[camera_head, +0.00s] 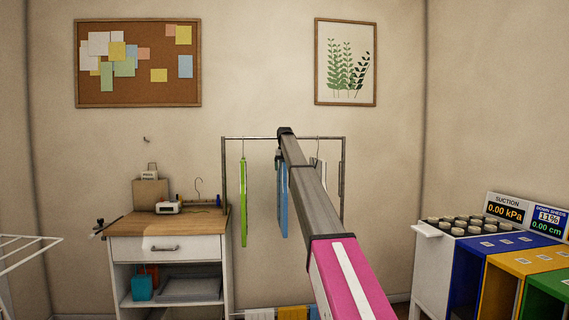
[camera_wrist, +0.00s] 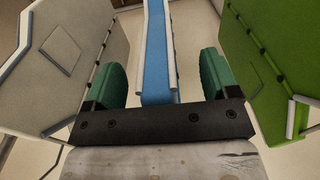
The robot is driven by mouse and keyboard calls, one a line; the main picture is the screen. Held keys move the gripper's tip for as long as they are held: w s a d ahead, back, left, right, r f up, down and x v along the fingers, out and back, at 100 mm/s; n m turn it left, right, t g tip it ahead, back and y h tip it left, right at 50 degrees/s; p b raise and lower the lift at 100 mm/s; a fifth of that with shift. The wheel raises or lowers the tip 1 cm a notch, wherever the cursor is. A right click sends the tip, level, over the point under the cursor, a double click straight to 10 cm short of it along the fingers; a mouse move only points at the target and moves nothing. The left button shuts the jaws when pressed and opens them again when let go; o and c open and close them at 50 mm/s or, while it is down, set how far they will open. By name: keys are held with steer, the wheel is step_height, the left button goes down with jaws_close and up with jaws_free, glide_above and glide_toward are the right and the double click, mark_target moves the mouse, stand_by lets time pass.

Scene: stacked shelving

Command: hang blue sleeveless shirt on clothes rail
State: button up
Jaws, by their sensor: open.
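The blue sleeveless shirt (camera_head: 283,205) is seen edge-on under the clothes rail (camera_head: 250,138), between a green garment and a pale one. Its top and any hook are hidden behind my arm, so I cannot tell how it meets the bar. My gripper (camera_head: 284,152) is at the rail, mostly hidden by my arm. In the wrist view my gripper (camera_wrist: 160,72) is open, with its green fingers apart on either side of the blue shirt (camera_wrist: 156,50). Gaps show between the shirt and both fingers.
The green garment (camera_head: 243,200) also shows at right in the wrist view (camera_wrist: 258,70). The pale garment (camera_head: 320,172) hangs right of the shirt. A drawer cabinet (camera_head: 168,247) stands left of the rail; coloured bins (camera_head: 490,245) stand at right. Cloths hang low under the rail.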

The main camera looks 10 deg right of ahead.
step_height(320, 180, up, 4)
steer(key=shift+f, duration=0.1)
steer(key=s, duration=1)
steer(key=s+f, duration=1.4)
steer(key=f, duration=0.4)
steer(key=s+f, duration=1.3)
steer(key=f, duration=0.4)
steer(key=s+f, duration=1.4)
steer(key=f, duration=0.4)
steer(key=s+f, duration=0.8)
steer(key=s, duration=0.6)
steer(key=shift+f+g, duration=0.3)
steer(key=shift+f, duration=0.05)
steer(key=shift+s, duration=0.1)
